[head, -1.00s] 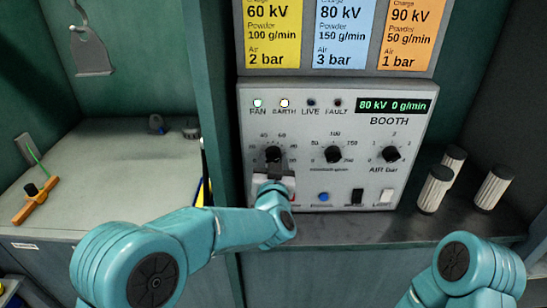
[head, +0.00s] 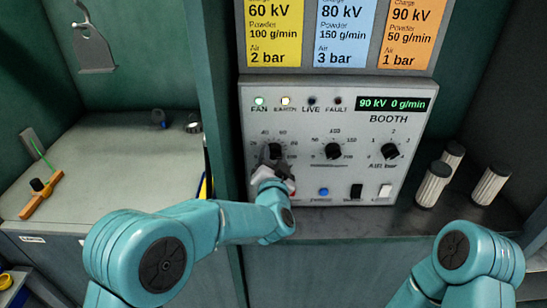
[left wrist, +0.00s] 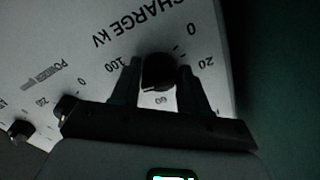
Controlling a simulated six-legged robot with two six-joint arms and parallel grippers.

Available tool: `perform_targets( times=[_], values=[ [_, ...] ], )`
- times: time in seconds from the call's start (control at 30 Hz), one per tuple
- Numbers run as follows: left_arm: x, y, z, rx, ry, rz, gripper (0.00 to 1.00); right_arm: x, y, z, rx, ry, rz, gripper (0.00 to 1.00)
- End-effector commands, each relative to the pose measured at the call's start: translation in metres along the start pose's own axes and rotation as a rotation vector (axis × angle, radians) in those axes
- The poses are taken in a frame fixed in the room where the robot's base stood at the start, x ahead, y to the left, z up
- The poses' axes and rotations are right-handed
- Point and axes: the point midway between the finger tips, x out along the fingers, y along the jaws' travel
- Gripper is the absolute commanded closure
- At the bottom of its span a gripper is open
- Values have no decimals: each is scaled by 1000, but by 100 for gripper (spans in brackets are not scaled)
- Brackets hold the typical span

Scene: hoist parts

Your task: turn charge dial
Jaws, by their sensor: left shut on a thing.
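The charge dial (head: 275,151) is a black knob at the left of the grey booth panel (head: 310,112). My left gripper (head: 272,165) is on it from below and is tilted. In the left wrist view, the charge dial (left wrist: 158,70) sits between the two dark fingers (left wrist: 160,85), under the "CHARGE kV" lettering. The gripper is shut on the dial. Part of the scale is hidden by the fingers. The display (head: 393,104) reads 90 kV and 0 g/min. My right arm shows at the lower right, but its gripper is out of view.
The powder dial (head: 333,151) and air dial (head: 390,151) sit to the right. Below are a blue button (head: 323,191), a black switch (head: 357,191) and a white switch (head: 385,191). Yellow, blue and orange cards hang above. White ribbed cylinders (head: 433,184) stand on the right shelf.

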Motion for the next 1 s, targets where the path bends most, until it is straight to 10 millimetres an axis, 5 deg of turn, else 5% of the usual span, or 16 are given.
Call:
perform_targets(
  times=[0.3, 0.33, 0.4, 0.77, 1.0],
  values=[
    [0, 0, 1, 0, -2, -1, 86, 0, 0, 0, 0, 0, 0, 57],
    [0, 0, 1, 0, -2, -1, 52, 0, 0, 0, 0, 0, 0, 57],
    [0, 0, 1, 0, -2, -1, 32, 0, 0, 0, 0, 0, 0, 57],
    [-4, 0, 0, 0, 0, 1, 32, 2, 0, 0, 0, 0, 0, 57],
    [-51, 2, 1, 0, 2, 2, 32, 12, 4, 0, 0, 0, 0, 57]
  ],
)
